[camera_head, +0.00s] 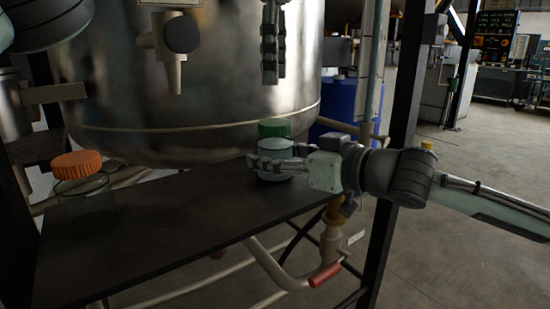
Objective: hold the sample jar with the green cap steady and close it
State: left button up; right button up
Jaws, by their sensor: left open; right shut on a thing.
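The sample jar (272,176) stands upright near the right end of the dark shelf, with its green cap (274,128) on top. I cannot tell whether the cap is screwed down. My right gripper (264,163) comes in from the right and is shut on the jar's body below the cap; its fingers hide part of the jar. My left gripper (270,76) is open and points down above the green cap, clear of it. Its fingers overlap in this view, so the gap between them is hidden.
Another clear jar with an orange cap (78,165) stands at the shelf's left. A large metal tank (225,80) with a tap (176,45) rises behind the shelf (185,225). A dark post (397,120) stands at right, behind my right arm. The shelf's middle is clear.

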aim_at(274, 122)
grip_shut()
pick_arm(q)
jog(key=n, duration=0.2)
jog(key=shift+n, duration=0.4)
jog(key=n, duration=0.4)
jog(key=shift+n, duration=0.4)
jog(key=n, duration=1.4)
jog(key=shift+n, duration=0.4)
jog(key=n, duration=0.9)
jog(key=shift+f, duration=0.15)
jog(key=shift+f, duration=3.9)
